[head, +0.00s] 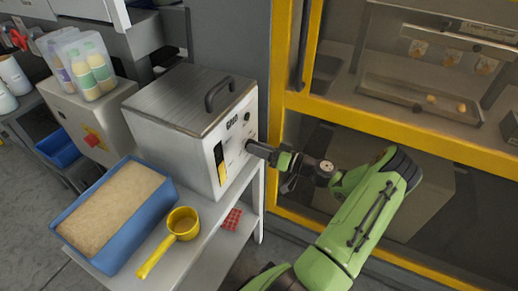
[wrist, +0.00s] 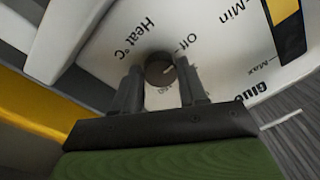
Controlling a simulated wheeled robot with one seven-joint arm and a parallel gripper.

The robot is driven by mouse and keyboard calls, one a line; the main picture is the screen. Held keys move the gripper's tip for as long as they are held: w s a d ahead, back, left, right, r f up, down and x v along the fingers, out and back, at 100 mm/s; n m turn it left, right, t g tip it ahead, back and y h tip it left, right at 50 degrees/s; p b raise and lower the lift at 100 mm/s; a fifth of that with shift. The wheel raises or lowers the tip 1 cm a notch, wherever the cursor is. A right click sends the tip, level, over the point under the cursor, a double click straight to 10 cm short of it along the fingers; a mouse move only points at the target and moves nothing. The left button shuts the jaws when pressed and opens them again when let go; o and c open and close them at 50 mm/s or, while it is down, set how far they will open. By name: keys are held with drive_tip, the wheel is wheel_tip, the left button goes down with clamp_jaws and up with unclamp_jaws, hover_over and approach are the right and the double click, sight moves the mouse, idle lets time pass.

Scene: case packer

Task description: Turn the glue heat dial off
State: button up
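The glue heat dial (wrist: 158,69) is a small dark round knob on the white front panel of the glue unit. In the wrist view it sits between my fingertips, below upside-down "Heat °C" and "Off" lettering. A pale pointer mark shows on its right side. My gripper (wrist: 159,76) is open, with one finger on each side of the dial and slight gaps visible.
A yellow-framed machine (head: 276,100) stands close on the right. A black handle (head: 217,92) tops the glue unit.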

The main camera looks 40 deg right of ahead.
drive_tip(key=o, duration=0.4)
drive_tip(key=p+v, duration=0.2)
drive_tip(key=v, duration=1.3)
drive_tip(key=shift+s+d, duration=0.2)
drive_tip(key=shift+s, duration=0.15)
